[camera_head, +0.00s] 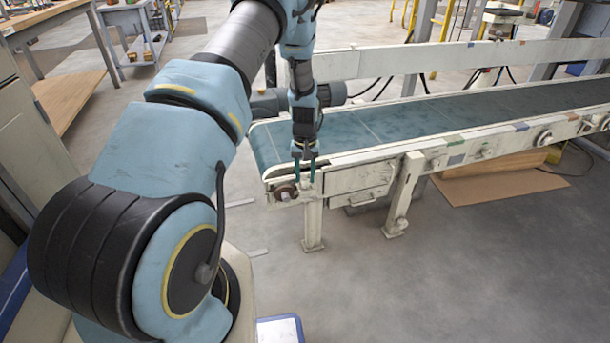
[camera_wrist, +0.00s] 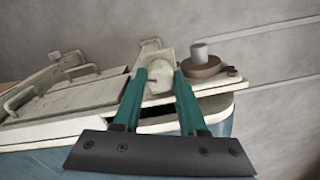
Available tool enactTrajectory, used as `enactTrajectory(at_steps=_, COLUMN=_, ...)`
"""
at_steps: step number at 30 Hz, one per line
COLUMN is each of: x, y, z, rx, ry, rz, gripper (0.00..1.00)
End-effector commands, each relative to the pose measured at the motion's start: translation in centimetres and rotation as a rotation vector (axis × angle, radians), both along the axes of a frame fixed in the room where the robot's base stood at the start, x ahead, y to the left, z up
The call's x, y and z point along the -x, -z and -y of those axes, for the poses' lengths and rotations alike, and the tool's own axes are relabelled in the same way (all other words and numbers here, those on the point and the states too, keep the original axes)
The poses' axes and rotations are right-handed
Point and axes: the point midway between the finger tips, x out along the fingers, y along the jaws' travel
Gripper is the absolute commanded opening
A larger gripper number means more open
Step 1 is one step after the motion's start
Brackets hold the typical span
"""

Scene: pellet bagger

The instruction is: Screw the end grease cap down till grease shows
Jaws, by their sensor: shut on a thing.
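My gripper (camera_head: 305,175) points down at the near left end of the conveyor frame. In the wrist view its two teal fingers (camera_wrist: 160,75) are shut on a pale, rounded cap (camera_wrist: 159,84), which I take for the end grease cap. The fingers stand on either side of it. It sits on the conveyor's end, beside a brown round bearing part with a grey shaft stub (camera_wrist: 200,58). The bearing part also shows in the head view (camera_head: 285,193), just left of the fingers. I cannot see any grease at the cap.
The conveyor's green belt (camera_head: 430,115) runs off to the right between pale side rails. A support leg (camera_head: 312,226) stands below the end. Cardboard (camera_head: 500,185) lies on the floor under the conveyor. The floor in front is mostly clear.

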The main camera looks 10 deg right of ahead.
Motion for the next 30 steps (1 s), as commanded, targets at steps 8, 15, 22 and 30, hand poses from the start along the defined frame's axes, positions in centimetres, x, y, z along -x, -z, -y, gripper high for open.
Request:
enactTrajectory(at_steps=8, x=0.00, y=-0.11, z=0.02, rx=0.001, ry=0.243, rz=0.000, gripper=0.00)
enactTrajectory(at_steps=15, x=0.00, y=-0.09, z=0.00, rx=0.001, ry=0.472, rz=0.000, gripper=0.00)
enactTrajectory(at_steps=22, x=0.00, y=-0.08, z=-0.02, rx=0.001, ry=0.687, rz=0.000, gripper=0.00)
enactTrajectory(at_steps=30, x=0.00, y=-0.09, z=-0.01, rx=0.001, ry=0.894, rz=0.000, gripper=0.00)
